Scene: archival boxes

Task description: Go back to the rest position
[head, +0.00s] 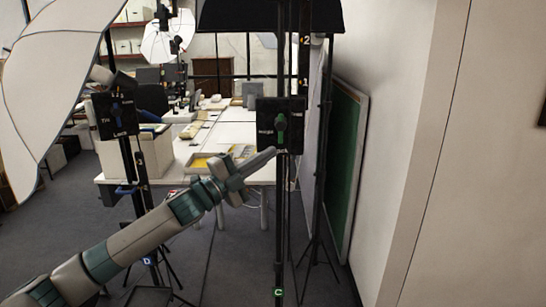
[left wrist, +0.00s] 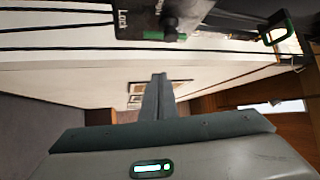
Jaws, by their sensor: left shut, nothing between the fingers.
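My left arm comes in from the lower left in the head view and reaches up to the middle. Its gripper (head: 262,158) is shut and empty, with the fingertips close to a black stand with a control box (head: 281,125). I cannot tell whether they touch. In the left wrist view the shut fingers (left wrist: 158,82) point away from me, and a black box with a knob (left wrist: 165,22) shows above them. My right gripper is not in either view.
A white umbrella light (head: 50,85) on a stand is at the left. A white table (head: 235,135) with trays and papers stands behind the stands. A green board (head: 343,170) leans on the right wall. Dark floor (head: 225,265) shows beside my arm.

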